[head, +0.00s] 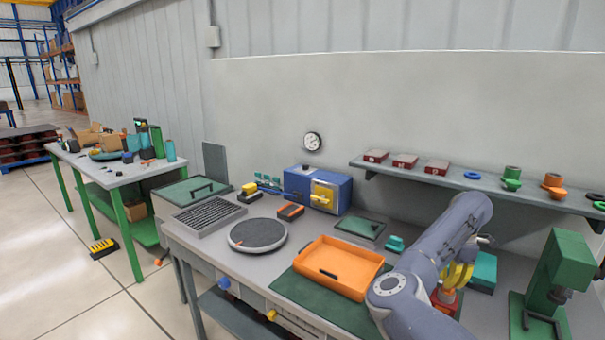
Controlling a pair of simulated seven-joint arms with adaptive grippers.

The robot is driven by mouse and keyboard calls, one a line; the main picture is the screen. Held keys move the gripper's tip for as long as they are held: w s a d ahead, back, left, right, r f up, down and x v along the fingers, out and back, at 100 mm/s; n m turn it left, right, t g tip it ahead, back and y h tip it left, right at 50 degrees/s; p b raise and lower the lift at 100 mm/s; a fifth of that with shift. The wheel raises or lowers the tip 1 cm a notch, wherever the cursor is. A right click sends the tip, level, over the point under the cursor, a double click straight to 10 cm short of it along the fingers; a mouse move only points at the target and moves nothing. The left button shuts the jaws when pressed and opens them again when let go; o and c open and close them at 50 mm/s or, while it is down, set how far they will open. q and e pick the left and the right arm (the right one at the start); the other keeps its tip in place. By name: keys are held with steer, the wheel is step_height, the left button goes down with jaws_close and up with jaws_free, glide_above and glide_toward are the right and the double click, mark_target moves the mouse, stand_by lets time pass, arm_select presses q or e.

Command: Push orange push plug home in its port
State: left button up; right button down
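I cannot single out the orange push plug or its port for sure. An orange fitting (553,183) stands on the wall shelf at the right, beside a green fitting (512,178). The bench's front edge carries a blue knob (224,284) and a yellow knob (271,314). My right arm rises from the bottom right over the bench. My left gripper is not in view.
An orange tray (338,267) lies on a green mat (325,302). A round turntable (258,235), a blue box (318,188) with a yellow front and a grey grate (207,216) stand left.

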steer(key=shift+f, duration=0.75)
stand_by(0.3)
steer(key=shift+r, duration=3.5)
